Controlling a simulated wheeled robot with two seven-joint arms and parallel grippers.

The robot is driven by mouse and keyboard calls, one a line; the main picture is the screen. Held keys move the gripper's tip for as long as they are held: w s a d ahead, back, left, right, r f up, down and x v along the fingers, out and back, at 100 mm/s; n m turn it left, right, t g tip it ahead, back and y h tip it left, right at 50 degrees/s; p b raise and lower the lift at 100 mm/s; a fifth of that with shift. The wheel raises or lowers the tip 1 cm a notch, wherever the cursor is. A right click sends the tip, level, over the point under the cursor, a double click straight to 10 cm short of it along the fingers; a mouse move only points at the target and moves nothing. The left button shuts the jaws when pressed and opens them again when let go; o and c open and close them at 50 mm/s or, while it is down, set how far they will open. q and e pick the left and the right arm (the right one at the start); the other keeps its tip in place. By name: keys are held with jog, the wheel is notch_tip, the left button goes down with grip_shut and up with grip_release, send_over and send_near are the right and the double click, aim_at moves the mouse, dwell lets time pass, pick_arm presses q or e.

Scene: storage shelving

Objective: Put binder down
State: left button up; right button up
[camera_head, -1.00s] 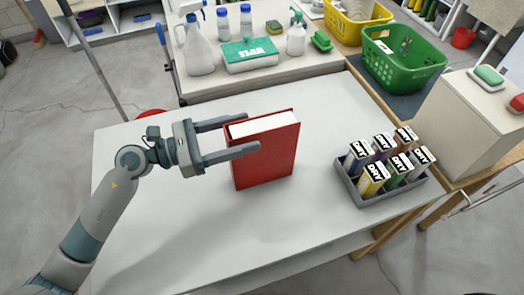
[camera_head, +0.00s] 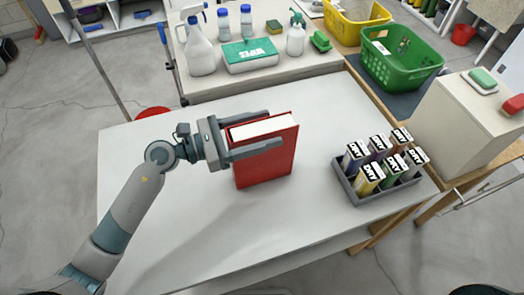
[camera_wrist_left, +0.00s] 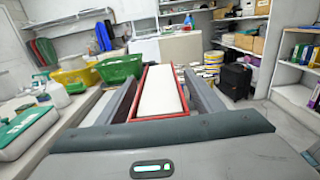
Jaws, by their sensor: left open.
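The red binder (camera_head: 266,157) stands upright on the white table (camera_head: 190,225), with its white page edges facing up. In the left wrist view the binder (camera_wrist_left: 158,92) lies between the two fingers, with a gap visible beside it. My left gripper (camera_head: 262,130) is open around the binder's upper part, one finger on the near side and one on the far side. It also shows in the left wrist view (camera_wrist_left: 160,95). My right gripper is not in view.
A grey tray (camera_head: 375,198) with several labelled boxes stands right of the binder. Behind are a bench with spray bottles and a wipes box (camera_head: 250,55), a yellow basket (camera_head: 357,20) and a green basket (camera_head: 402,55). The table's left and front areas are clear.

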pick_arm(q)
grip_shut()
dwell(0.3)
jog(key=shift+r, duration=0.1)
jog(key=shift+r+b, duration=0.35)
jog(key=shift+r, duration=1.6)
jog(key=s+d+r, duration=0.6)
jog(key=d+r, duration=0.1)
jog(key=d, duration=0.3)
jog(key=shift+s, duration=0.1)
